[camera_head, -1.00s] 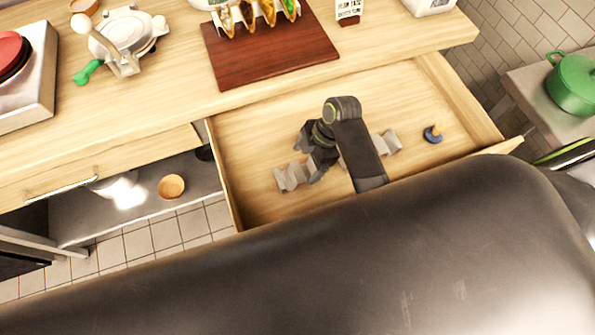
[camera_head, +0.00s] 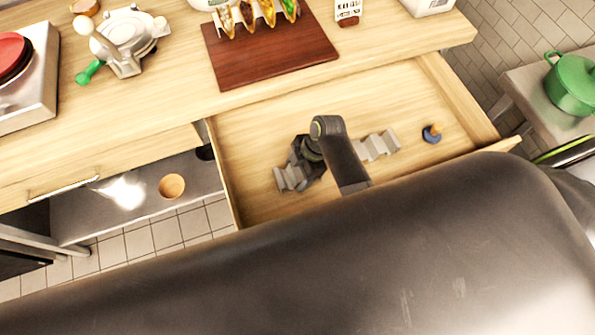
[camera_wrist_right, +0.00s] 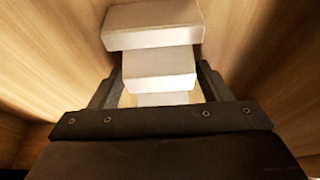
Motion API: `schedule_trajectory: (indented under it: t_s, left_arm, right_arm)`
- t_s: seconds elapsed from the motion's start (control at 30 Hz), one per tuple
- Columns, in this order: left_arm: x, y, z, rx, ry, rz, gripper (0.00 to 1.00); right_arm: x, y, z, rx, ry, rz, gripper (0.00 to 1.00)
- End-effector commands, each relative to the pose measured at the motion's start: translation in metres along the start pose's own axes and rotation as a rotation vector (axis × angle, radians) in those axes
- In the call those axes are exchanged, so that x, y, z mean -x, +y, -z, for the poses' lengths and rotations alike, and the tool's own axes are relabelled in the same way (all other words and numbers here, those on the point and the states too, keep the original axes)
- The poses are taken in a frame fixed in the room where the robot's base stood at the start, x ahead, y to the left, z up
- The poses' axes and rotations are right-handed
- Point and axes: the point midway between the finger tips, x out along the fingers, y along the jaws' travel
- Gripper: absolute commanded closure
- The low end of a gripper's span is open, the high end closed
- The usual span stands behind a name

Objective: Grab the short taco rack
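Grey zigzag metal rack pieces lie in the open drawer in the head view: one piece (camera_head: 290,179) at the left and another (camera_head: 377,146) at the right. My right arm covers the space between, so I cannot tell there whether they join. My right gripper (camera_head: 304,163) is low over the inner end of the left piece. In the right wrist view, the pale stepped rack (camera_wrist_right: 160,68) runs between the two fingers of the gripper (camera_wrist_right: 160,76). The fingers are apart, one on each side, with narrow gaps showing. My left gripper is out of view.
The wooden drawer (camera_head: 250,120) has raised side walls. A small blue and tan item (camera_head: 432,134) lies at its right. A dark red board (camera_head: 270,62) with filled tacos sits on the counter behind. The drawer floor behind my gripper is clear.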

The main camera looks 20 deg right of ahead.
Motion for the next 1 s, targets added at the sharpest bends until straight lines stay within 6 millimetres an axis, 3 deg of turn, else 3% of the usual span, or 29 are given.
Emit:
schedule_trajectory:
  t_s: [0.03,0.27,0.63,1.0]
  left_arm:
    - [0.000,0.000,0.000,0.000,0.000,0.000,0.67]
    - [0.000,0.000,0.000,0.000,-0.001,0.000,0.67]
    - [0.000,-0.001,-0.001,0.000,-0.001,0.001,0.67]
    - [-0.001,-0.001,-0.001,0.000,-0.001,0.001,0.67]
  right_arm:
    - [0.000,0.000,0.000,0.000,0.000,0.000,0.35]
    - [0.000,0.000,0.000,0.000,0.000,0.000,0.65]
    - [0.010,0.001,0.004,0.002,0.001,-0.003,0.65]
    - [0.068,0.001,0.028,0.003,0.001,-0.004,0.65]
